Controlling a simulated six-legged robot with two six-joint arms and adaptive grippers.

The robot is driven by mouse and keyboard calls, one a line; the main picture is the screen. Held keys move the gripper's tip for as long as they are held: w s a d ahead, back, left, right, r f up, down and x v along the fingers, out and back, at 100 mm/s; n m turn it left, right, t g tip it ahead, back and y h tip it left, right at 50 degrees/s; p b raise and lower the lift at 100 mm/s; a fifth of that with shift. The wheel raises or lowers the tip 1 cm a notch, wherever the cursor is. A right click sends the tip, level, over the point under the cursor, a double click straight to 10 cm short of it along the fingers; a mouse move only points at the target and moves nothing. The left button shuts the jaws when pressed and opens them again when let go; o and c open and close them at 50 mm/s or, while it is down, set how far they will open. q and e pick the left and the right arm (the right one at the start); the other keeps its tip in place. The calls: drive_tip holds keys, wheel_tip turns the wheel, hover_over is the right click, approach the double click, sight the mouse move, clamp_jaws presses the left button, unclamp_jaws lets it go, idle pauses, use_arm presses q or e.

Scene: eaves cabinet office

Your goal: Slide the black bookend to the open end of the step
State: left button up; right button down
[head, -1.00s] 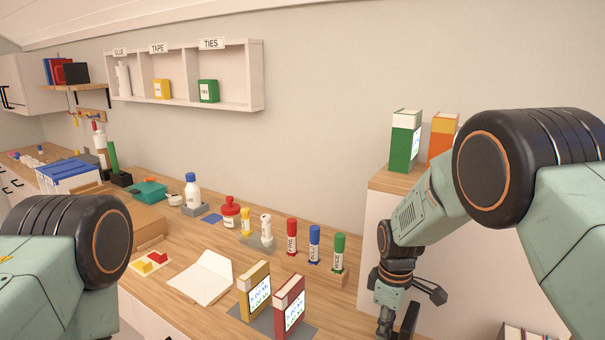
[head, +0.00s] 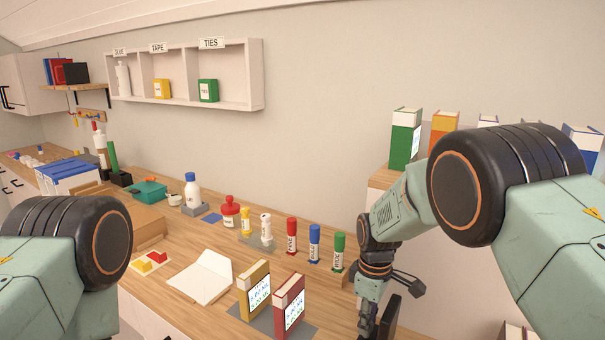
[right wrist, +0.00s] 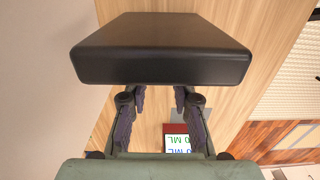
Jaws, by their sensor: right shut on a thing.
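The black bookend (head: 391,315) is at the lower right of the head view, above or on the wooden counter. In the right wrist view it is a wide black block (right wrist: 160,50) across the fingertips. My right gripper (head: 368,328) is shut on it; the fingers also show in the right wrist view (right wrist: 158,95). Contact beneath the bookend is hidden. A raised wood-topped step (head: 378,179) at the right bears a green book (head: 405,140), an orange book (head: 442,128) and others, partly behind my right arm. Only my left arm shows; its gripper is out of view.
A yellow book (head: 254,290) and a red book (head: 289,300) stand on a grey mat left of my right gripper. Red, blue and green marker-like bottles (head: 314,245) stand behind them. An open white notebook (head: 203,278) lies farther left.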

drive_tip(key=shift+w+a, duration=0.2)
drive_tip(key=shift+a, duration=0.3)
drive_tip(key=shift+a, duration=0.1)
drive_tip(key=shift+w+a+b, duration=0.35)
drive_tip(key=shift+w+a, duration=0.05)
drive_tip(key=shift+a, duration=0.3)
drive_tip(key=shift+w+a+b, duration=0.35)
drive_tip(key=shift+a, duration=0.35)
drive_tip(key=shift+w+a+b, duration=0.35)
drive_tip(key=shift+w+a, duration=0.05)
drive_tip(key=shift+a, duration=0.3)
drive_tip(key=shift+w+a+f+b, duration=0.1)
drive_tip(key=shift+w+a+b, duration=0.3)
drive_tip(key=shift+a+b, duration=0.25)
drive_tip(key=c, duration=0.5)
unclamp_jaws()
drive_tip(key=shift+r+p, duration=0.2)
drive_tip(key=shift+p, duration=0.1)
